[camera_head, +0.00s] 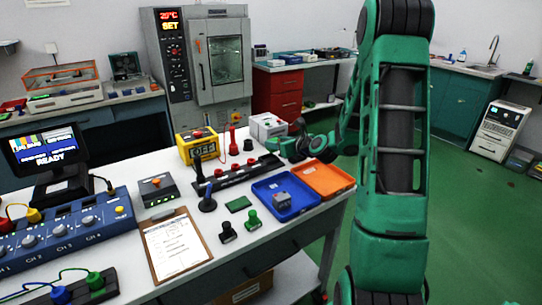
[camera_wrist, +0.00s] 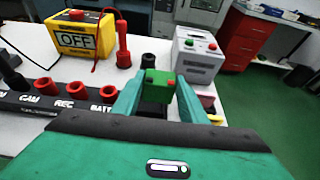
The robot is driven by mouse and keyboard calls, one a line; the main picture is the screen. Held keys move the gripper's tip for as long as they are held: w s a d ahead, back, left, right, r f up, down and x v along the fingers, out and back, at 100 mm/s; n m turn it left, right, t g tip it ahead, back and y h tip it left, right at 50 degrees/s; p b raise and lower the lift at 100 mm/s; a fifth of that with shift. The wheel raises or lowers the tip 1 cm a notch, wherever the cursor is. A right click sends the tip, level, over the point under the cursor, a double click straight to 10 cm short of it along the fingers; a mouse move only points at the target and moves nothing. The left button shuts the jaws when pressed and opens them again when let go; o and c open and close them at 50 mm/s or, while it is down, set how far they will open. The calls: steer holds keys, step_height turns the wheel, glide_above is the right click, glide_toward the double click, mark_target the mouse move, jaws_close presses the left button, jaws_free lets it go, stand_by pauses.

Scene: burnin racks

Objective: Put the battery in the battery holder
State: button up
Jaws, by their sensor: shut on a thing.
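The battery looks like a small green block with a red spot (camera_wrist: 158,79); in the wrist view it is between the fingertips of my gripper (camera_wrist: 160,92). My gripper is shut on it, above the right end of a long black strip (camera_wrist: 60,101). The strip carries red round sockets and white labels, one starting "BATT"; it also shows in the head view (camera_head: 236,173). A dark part lies directly below the block, probably the holder. Whether the block touches it I cannot tell. In the head view my gripper (camera_head: 283,149) is at the strip's right end and the block cannot be made out.
A yellow box marked OFF (camera_head: 197,146) and a red post (camera_head: 233,140) stand behind the strip. A grey-white box (camera_wrist: 199,56) stands behind my gripper. A blue tray (camera_head: 268,210) holding a small grey item and an orange tray (camera_head: 328,180) lie in front.

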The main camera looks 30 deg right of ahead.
mark_target(272, 152)
steer(key=shift+w+a+f, duration=0.7)
steer(key=shift+w+a, duration=0.1)
steer(key=shift+w, duration=0.1)
step_height(272, 152, down, 3)
steer(key=shift+f, duration=0.15)
steer(key=shift+c, duration=0.5)
steer(key=shift+s+f, duration=0.2)
steer(key=shift+f, duration=0.3)
jaws_close()
steer(key=o, duration=1.3)
jaws_free()
steer(key=shift+c, duration=0.2)
steer(key=shift+w, duration=0.1)
steer(key=shift+r, duration=0.1)
steer(key=shift+s+d+r, duration=0.1)
steer(key=shift+s+r, duration=0.05)
steer(key=shift+s, duration=0.15)
steer(key=v, duration=1.1)
steer(key=shift+s+r, duration=0.1)
steer(key=shift+s, duration=0.05)
